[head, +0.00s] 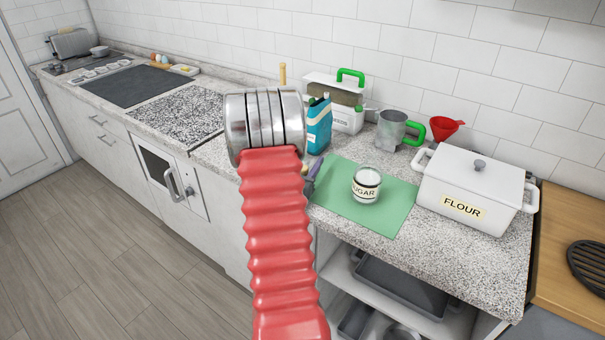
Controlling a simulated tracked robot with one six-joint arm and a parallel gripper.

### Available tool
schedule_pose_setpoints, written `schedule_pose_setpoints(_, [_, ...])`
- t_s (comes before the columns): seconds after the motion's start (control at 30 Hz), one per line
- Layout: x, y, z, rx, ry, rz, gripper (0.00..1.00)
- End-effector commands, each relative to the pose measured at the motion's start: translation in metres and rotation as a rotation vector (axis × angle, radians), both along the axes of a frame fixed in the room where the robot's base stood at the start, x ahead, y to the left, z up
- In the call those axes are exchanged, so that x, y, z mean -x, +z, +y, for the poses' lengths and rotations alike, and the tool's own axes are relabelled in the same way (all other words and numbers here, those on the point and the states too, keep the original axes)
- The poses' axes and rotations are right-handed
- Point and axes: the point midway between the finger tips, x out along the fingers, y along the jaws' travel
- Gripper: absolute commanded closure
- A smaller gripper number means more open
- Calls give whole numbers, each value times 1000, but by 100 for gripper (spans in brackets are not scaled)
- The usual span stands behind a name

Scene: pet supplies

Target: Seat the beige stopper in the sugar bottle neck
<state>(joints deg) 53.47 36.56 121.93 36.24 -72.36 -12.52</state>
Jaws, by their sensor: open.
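The sugar bottle (366,185) is a small, squat clear jar with white contents and a cream label reading SUGAR. It stands upright on a green mat (397,196) on the counter, right of my arm. I cannot make out a beige stopper; a small tan bit (304,170) beside my arm is too small to identify. My arm's red ribbed sleeve and metal joint fill the centre of the head view and hide part of the counter. My gripper's jaws do not show.
A white FLOUR tin (475,189) stands right of the mat. Behind are a metal sifter (394,131) with green handle, a red funnel (445,129), a blue carton (318,126) and a white container (347,118). A purple-grey object (315,168) lies at the mat's left edge.

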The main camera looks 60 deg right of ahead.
Motion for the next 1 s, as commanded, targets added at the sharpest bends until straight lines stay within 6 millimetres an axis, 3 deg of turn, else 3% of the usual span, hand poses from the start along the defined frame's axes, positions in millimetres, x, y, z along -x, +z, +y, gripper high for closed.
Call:
schedule_pose_setpoints(0.2, [0, 0, 0, 0, 0, 0, 54])
schedule_pose_setpoints(0.8, [0, 0, 0, 0, 0, 0, 96])
schedule_pose_setpoints(1.0, [0, 0, 0, 0, 0, 0, 96])
